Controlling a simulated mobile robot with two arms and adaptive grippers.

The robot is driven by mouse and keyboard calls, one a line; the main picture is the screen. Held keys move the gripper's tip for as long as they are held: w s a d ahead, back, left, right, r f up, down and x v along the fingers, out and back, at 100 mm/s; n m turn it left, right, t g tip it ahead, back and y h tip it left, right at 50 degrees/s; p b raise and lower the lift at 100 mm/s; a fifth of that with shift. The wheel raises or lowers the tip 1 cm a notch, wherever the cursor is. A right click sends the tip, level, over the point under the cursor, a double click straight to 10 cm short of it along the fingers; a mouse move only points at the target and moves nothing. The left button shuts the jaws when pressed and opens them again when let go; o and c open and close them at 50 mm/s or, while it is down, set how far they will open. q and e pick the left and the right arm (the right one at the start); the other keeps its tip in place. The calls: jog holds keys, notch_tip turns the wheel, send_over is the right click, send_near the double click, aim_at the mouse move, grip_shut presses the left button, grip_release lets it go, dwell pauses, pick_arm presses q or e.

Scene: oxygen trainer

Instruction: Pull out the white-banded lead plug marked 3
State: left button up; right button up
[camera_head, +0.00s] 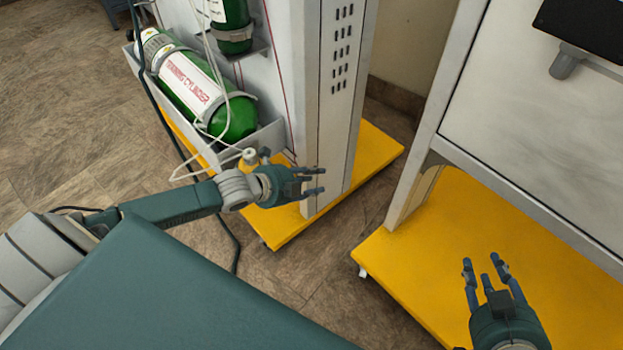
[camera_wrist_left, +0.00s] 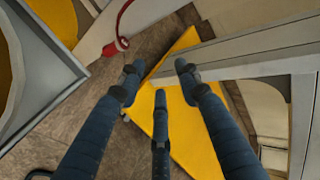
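No white-banded lead plug marked 3 can be made out in either view. My left gripper (camera_head: 318,181) is open and empty, beside the lower part of the grey-white column. In the left wrist view its three fingers (camera_wrist_left: 160,82) are spread with nothing between them. A red fitting on a red line (camera_wrist_left: 114,47) shows beyond the fingers there; no white band or number is readable on it. My right gripper (camera_head: 486,272) is open and empty above the yellow base at the lower right.
A green training cylinder (camera_head: 195,88) lies in a grey tray on the left, with pale tubing around it. The column (camera_head: 335,110) stands on a yellow base (camera_head: 375,150). A white panel unit (camera_head: 520,120) stands right on another yellow base (camera_head: 440,225). Brown floor lies between them.

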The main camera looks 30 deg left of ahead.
pick_arm(q)
jog(key=v, duration=1.2)
jog(key=shift+d, duration=0.1)
